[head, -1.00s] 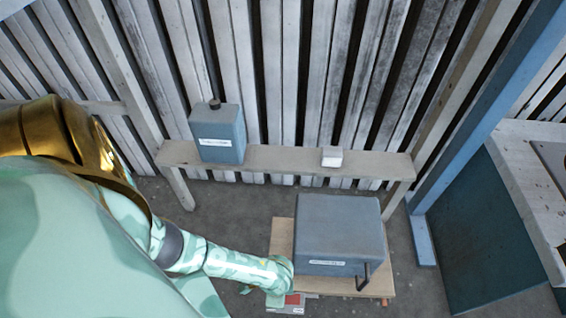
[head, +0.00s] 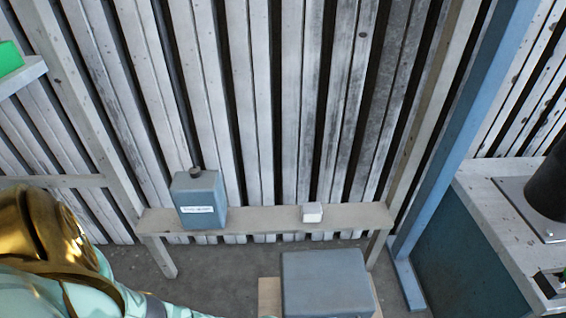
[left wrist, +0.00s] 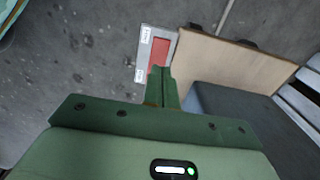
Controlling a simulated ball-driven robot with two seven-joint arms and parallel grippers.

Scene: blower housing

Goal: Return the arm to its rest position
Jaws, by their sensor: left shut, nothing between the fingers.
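My left arm (head: 70,275) comes in at the lower left of the head view, and its gripper lies below the frame there. In the left wrist view my left gripper (left wrist: 160,75) is shut and empty. Its fingertips overlap a grey and red item with white labels (left wrist: 160,48) on the floor beyond. I cannot tell how far above the item they are. My right gripper is in neither view.
A blue-grey housing (head: 325,285) sits on a wooden board (head: 269,296). Behind it a bench (head: 260,217) holds a labelled grey canister (head: 199,200) and a small white block (head: 312,213). A blue post (head: 455,140) and a counter (head: 495,205) stand right.

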